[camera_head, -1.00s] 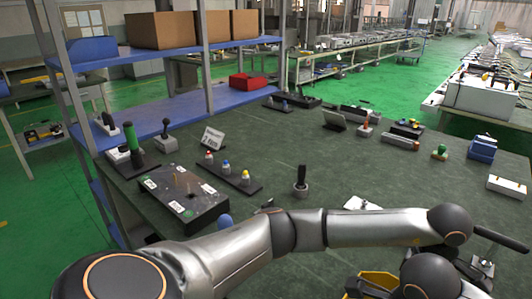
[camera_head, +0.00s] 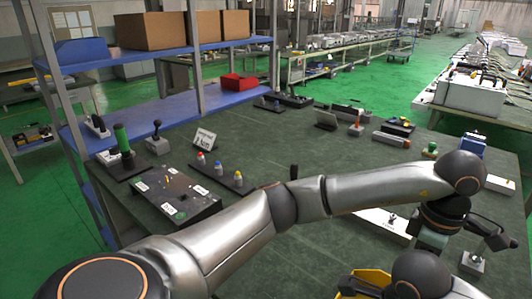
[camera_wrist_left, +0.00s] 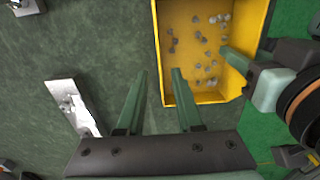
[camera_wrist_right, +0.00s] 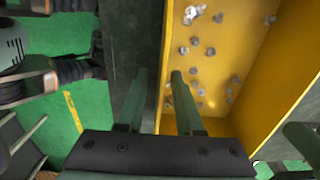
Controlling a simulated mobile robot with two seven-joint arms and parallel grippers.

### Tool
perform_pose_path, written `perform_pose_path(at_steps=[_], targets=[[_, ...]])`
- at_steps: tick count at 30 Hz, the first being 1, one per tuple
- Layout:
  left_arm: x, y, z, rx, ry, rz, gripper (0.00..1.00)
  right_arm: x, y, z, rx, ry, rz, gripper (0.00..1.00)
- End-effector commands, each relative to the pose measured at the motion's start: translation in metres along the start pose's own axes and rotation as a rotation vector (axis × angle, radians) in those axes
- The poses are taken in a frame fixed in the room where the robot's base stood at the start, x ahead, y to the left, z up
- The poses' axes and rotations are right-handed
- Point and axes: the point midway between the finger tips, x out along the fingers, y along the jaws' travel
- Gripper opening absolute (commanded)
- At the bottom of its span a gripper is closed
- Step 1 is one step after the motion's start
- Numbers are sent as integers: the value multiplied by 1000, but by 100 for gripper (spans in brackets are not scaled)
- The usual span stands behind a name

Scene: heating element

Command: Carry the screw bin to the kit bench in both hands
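The yellow screw bin (camera_wrist_left: 222,92) holds several loose grey screws. A corner of the bin (camera_head: 350,289) shows at the bottom of the head view, mostly hidden by my arm. In the left wrist view my left gripper (camera_wrist_left: 160,75) is open at the bin's near left corner, with the wall line between its fingers; I cannot tell its height. In the right wrist view the bin (camera_wrist_right: 220,105) fills the right half. My right gripper (camera_wrist_right: 158,75) is open, one finger over the inside and one outside the wall. No grip on the wall shows.
The dark green bench top (camera_head: 270,150) carries a black kit board (camera_head: 180,203), several coloured knobs and a small sign (camera_head: 204,139). A white plate (camera_wrist_left: 72,105) lies left of the bin in the left wrist view. Blue shelves (camera_head: 165,105) stand at the left.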

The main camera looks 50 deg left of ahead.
Motion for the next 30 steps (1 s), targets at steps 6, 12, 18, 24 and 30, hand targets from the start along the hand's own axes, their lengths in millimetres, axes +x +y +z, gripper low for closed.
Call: perform_pose_path(at_steps=[6, 12, 18, 24, 30], targets=[[-26, 0, 0, 0, 0, 1, 35, 0, 0, 0, 0, 0, 0, 35], [-30, 0, 0, 0, 0, -1, 35, -17, -1, 0, -1, -2, -4, 35], [-30, 0, 0, 0, 0, -1, 35, -59, -1, 0, 0, 0, -6, 35], [-30, 0, 0, 0, 0, -1, 35, -98, 0, 0, 0, -1, -4, 35], [-30, 0, 0, 0, 0, -1, 35, -118, 0, 0, 0, -1, -1, 35]])
